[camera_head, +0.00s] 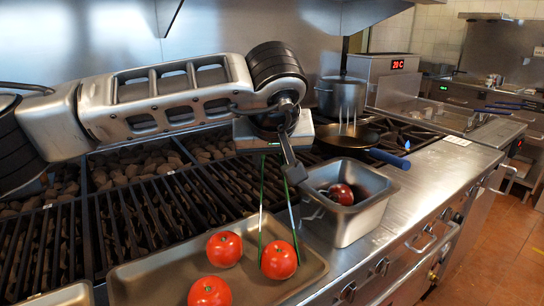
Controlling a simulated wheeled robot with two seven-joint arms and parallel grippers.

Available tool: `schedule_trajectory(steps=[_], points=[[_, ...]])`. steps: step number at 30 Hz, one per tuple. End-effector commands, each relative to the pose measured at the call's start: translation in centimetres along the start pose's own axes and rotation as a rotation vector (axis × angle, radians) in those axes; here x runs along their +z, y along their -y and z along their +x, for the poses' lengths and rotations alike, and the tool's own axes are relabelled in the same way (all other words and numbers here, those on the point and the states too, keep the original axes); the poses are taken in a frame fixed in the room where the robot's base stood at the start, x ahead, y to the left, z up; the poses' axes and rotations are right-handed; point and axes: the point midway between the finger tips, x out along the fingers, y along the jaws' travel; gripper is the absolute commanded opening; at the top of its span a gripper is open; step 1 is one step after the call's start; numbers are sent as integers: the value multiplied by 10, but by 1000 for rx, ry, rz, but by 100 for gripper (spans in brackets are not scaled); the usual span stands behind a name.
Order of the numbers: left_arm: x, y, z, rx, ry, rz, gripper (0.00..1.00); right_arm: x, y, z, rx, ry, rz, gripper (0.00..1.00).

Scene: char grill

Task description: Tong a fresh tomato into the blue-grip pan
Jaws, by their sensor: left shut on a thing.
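My left gripper (284,158) is shut on the top of a pair of thin green tongs (262,205). The tongs hang down with their two arms spread, and their tips reach either side of a red tomato (279,262). I cannot tell if the tips touch it. This tomato lies in a shallow metal tray (160,273) with two more red tomatoes, one to its left (224,249) and one nearer the front (209,292). The dark pan (345,135) with the blue grip (391,159) sits on the stove, behind and right of the gripper. My right gripper is not in view.
A deep steel container (352,226) right of the tray holds a dark red, partly blackened round thing (341,194). Grill grates (150,215) over coals fill the left. A steel pot (341,98) stands behind the pan.

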Motion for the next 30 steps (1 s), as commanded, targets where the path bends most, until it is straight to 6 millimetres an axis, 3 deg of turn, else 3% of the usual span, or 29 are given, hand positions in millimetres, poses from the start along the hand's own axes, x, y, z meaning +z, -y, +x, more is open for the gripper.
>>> schedule_trajectory(steps=[8,30], points=[[-3,0,-4,0,-1,-1,7,0,-1,-2,2,8,-4,44],[-58,-4,-76,0,-2,0,6,-20,-7,-23,36,67,-86,44]])
